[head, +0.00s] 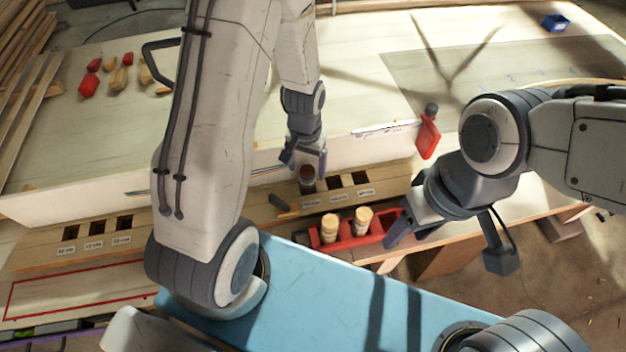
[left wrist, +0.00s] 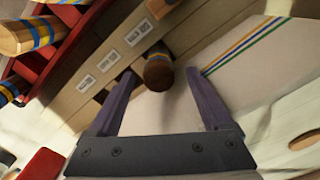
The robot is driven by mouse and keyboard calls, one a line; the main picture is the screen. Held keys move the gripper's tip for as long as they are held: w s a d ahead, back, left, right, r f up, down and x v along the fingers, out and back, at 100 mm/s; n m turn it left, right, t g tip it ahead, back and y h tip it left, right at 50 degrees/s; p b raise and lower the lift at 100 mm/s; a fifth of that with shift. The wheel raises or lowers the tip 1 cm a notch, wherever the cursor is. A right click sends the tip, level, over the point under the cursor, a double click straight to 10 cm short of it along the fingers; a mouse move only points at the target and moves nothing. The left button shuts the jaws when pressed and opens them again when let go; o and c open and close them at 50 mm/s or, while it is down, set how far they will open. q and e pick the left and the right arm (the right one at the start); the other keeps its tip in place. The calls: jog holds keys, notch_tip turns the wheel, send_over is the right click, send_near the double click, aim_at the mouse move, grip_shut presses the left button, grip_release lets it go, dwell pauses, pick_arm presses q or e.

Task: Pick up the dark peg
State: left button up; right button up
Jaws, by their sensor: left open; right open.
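The dark peg (head: 307,173) is a short dark brown cylinder at the left end of the right-hand row of square holes in a wooden rack (head: 395,177). In the left wrist view the dark peg (left wrist: 158,72) shows between the fingertips, its lower part hidden. My left gripper (head: 306,164) is open, with a finger on each side of the peg; I cannot tell whether either touches it. My right gripper (head: 408,234) is open and empty beside the right end of a red tray (head: 377,238).
Two light pegs with coloured bands, one of them here (head: 329,228), stand in the red tray. A dark-and-wood piece (head: 283,204) lies on the rack. A white-sided bench (head: 90,205) rises behind. Red and wooden pieces (head: 88,84) lie far left.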

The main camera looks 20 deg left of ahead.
pick_arm(q)
jog(key=shift+f, duration=1.5)
grip_shut()
jog(key=shift+r, duration=0.1)
